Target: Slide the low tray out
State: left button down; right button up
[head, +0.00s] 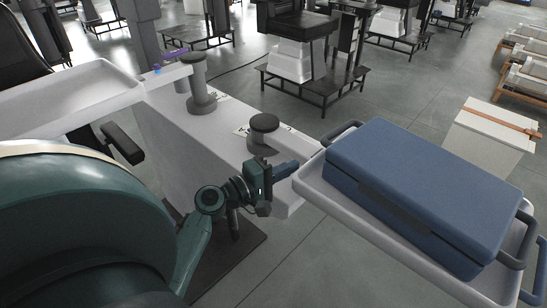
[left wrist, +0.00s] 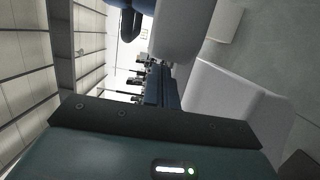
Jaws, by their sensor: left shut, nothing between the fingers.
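A white tray (head: 380,243) juts out at the right of the head view with a blue case (head: 420,180) lying on it. A second white tray (head: 70,95) is at the upper left and looks empty. I cannot tell for sure from the picture which is the low one. My left gripper (head: 293,166) is shut and empty, its blue fingers at the near-left end of the case's tray. I cannot tell whether they touch it. The fingers also show in the left wrist view (left wrist: 160,88). My right gripper is not in view.
A white column body (head: 200,145) with grey knobs (head: 264,132) stands between the trays. A small purple and blue item (head: 172,55) lies near its far end. A white box with an orange strap (head: 490,130) stands at the right. Grey floor (head: 400,95) is open beyond the case.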

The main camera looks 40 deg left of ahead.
pick_arm(q)
jog(key=shift+d, duration=0.3)
jog(key=shift+d, duration=0.1)
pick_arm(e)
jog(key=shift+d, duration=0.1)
